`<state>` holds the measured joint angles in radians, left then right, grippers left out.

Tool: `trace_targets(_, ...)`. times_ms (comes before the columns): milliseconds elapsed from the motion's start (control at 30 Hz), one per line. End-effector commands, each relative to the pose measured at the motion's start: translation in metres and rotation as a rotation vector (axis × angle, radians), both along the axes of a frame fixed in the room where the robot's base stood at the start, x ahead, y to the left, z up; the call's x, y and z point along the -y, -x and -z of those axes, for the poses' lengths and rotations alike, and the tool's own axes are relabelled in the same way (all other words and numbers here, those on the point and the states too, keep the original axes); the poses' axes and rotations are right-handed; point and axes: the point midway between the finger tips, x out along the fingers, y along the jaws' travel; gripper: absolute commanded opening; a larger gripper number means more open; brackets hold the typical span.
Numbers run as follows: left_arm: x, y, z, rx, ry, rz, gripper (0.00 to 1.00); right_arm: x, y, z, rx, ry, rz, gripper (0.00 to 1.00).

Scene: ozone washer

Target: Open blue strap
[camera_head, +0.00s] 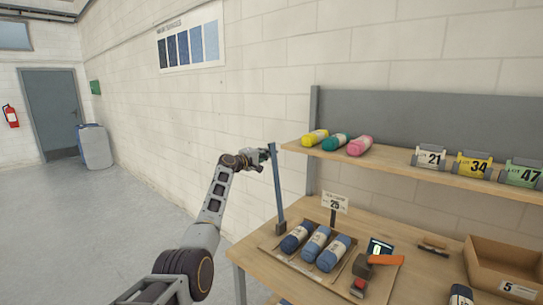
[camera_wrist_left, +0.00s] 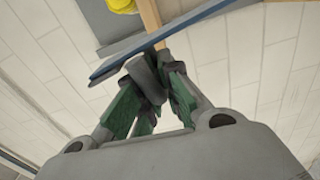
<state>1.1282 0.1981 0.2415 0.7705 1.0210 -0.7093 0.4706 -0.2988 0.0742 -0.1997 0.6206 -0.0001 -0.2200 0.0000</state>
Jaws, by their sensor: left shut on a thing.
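In the left wrist view, the strap (camera_wrist_left: 112,64) runs diagonally past the fingertips. There the green-padded fingers (camera_wrist_left: 150,85) are shut on a dark grey piece (camera_wrist_left: 143,74) against the strap. I cannot tell how this piece joins the strap. My right gripper is not in view.
The workbench (camera_head: 420,240) holds a tray with blue yarn rolls (camera_head: 315,243), a sign (camera_head: 335,203), small tools and a cardboard box (camera_head: 505,262). A shelf (camera_head: 390,160) above carries coloured rolls and number cards.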

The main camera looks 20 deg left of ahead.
Motion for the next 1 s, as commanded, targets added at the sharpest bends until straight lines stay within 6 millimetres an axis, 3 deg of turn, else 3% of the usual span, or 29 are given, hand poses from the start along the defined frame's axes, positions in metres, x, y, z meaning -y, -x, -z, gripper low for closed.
trace_targets(400, -0.0013, 0.0000, 0.0016, -0.004, 0.004, 0.002, 0.00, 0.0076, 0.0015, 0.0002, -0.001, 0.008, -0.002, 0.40)
trace_targets(433, -0.0013, 0.0000, 0.0017, -0.004, 0.004, 0.002, 0.11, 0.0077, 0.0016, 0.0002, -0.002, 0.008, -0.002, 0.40)
trace_targets(567, -0.0011, -0.0001, 0.0019, -0.004, 0.004, 0.002, 0.27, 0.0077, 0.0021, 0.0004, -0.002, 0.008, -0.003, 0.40)
trace_targets(1000, -0.0044, 0.0071, 0.0037, -0.005, 0.003, 0.003, 0.30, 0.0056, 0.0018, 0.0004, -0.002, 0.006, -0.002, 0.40)
